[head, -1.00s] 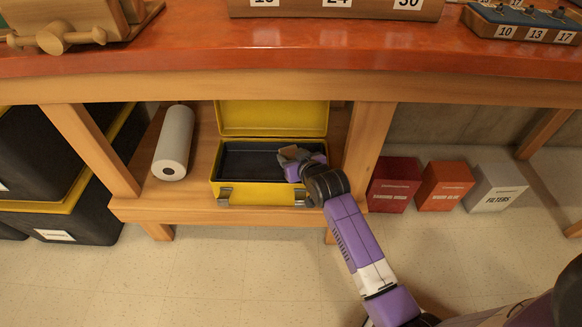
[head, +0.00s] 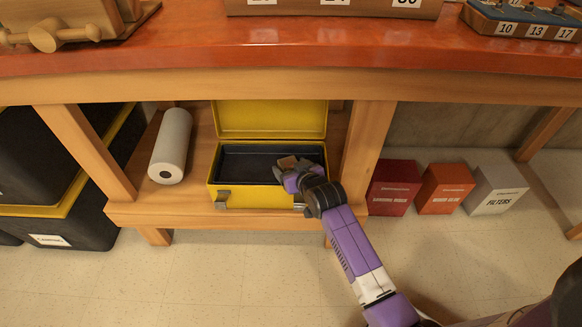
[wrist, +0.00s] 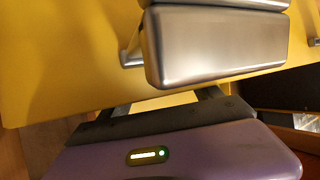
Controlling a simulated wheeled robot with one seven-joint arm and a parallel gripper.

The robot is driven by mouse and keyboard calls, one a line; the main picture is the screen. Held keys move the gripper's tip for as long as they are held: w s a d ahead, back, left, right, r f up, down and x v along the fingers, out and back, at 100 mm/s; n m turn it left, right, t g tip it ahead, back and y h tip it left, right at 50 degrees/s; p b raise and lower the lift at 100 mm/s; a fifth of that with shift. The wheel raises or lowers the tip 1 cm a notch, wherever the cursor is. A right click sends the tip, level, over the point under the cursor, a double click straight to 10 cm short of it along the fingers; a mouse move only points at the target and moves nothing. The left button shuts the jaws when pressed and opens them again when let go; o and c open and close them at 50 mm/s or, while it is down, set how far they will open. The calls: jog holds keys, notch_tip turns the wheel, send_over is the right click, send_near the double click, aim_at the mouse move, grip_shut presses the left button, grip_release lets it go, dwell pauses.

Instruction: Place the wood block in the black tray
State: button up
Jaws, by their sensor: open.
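The black tray (head: 240,163) is the dark inside of an open yellow toolbox on the shelf under the bench. My gripper (head: 284,170) is over the right part of the tray, its jaws open. A small brown patch, which looks like the wood block (head: 287,161), shows at the grey fingertips. Whether it rests on the tray floor or touches a finger I cannot tell. In the wrist view, grey metal parts (wrist: 218,45) stand in front of a yellow surface, and the wood block cannot be made out.
The yellow lid (head: 270,119) stands raised behind the tray. A white paper roll (head: 171,145) lies to the left of the toolbox. A wooden post (head: 368,150) stands close to its right, and the bench edge (head: 300,88) is above. Red, orange and white boxes (head: 445,188) stand at the right.

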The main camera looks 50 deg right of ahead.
jog(key=shift+r, duration=0.15)
jog(key=p+v, duration=0.4)
jog(key=v, duration=0.8)
jog(key=s+a+r+n+t+y, duration=0.2)
jog(key=s+a+r+n+y, duration=0.1)
jog(key=s+a, duration=1.15)
jog(key=s+a+r+n+t+y, duration=0.2)
jog(key=s+a+r+n+y, duration=0.1)
jog(key=s+a+r, duration=0.5)
notch_tip(320, 180, up, 3)
jog(key=shift+s+a+r, duration=0.1)
jog(key=shift+s+a, duration=0.25)
jog(key=shift+s, duration=0.8)
